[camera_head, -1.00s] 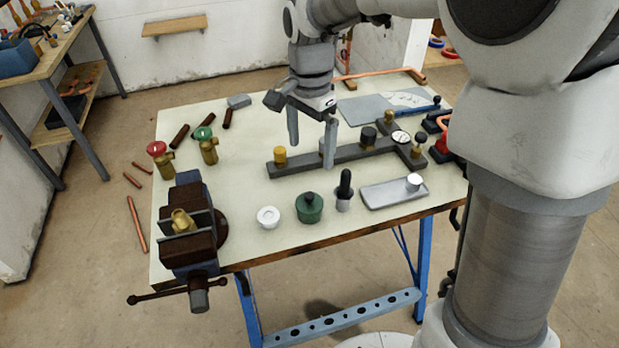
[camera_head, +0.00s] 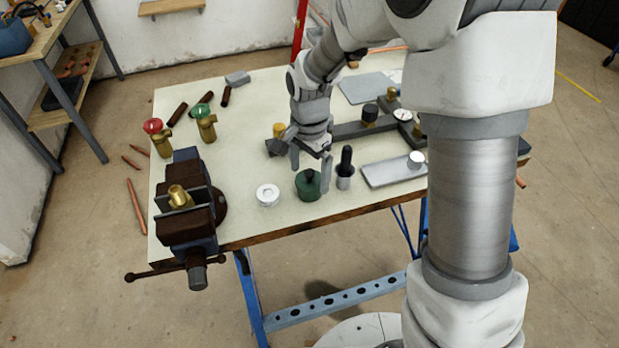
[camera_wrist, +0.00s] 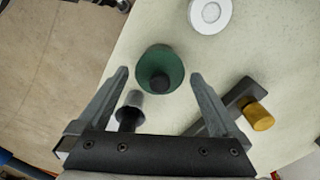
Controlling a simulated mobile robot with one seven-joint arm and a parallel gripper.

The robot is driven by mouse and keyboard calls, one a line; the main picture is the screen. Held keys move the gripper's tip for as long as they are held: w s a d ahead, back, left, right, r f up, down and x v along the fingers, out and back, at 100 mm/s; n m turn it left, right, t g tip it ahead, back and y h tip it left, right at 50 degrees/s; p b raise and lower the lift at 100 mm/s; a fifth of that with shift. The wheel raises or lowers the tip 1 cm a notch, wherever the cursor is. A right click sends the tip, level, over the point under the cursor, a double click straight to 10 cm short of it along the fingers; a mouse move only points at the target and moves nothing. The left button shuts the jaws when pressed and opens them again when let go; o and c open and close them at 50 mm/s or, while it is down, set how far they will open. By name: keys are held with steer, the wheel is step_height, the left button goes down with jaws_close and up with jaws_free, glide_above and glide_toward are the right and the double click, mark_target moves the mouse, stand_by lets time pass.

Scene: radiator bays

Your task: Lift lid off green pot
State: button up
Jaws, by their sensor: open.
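The green pot (camera_head: 308,188) stands upright near the front edge of the workbench. Its lid is on, with a dark knob (camera_head: 310,174) on top. In the wrist view the pot (camera_wrist: 160,66) lies just beyond and between the two fingertips, with the knob (camera_wrist: 160,82) facing the camera. My gripper (camera_head: 311,170) is open and empty, pointing down at the pot from above. In the wrist view my gripper (camera_wrist: 158,74) has its fingers wide apart, one on each side of the knob. I cannot tell the exact height of the fingertips above the lid.
A black-handled tool in a grey cup (camera_head: 345,172) stands close right of the pot. A white round piece (camera_head: 268,195) is on its left. A grey tray (camera_head: 388,172) lies further right, a dark bar with brass fittings (camera_head: 365,127) behind. A vise (camera_head: 185,215) is at the left edge.

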mark_target(309, 171)
steer(key=shift+f, duration=0.15)
steer(key=c, duration=1.2)
steer(key=shift+r, duration=0.5)
step_height(309, 171, up, 3)
steer(key=shift+f+p, duration=0.1)
steer(key=shift+p, duration=0.2)
steer(key=shift+s+d+r+p, duration=0.1)
steer(key=shift+s+d+r, duration=0.5)
steer(key=shift+d+r, duration=0.95)
steer(key=shift+s+d+r+p, duration=0.15)
steer(key=shift+s+d+r, duration=0.6)
steer(key=shift+d, duration=1.45)
steer(key=shift+s+d+r+p, duration=0.1)
steer(key=shift+s+d+r, duration=0.4)
steer(key=shift+d+r, duration=1.1)
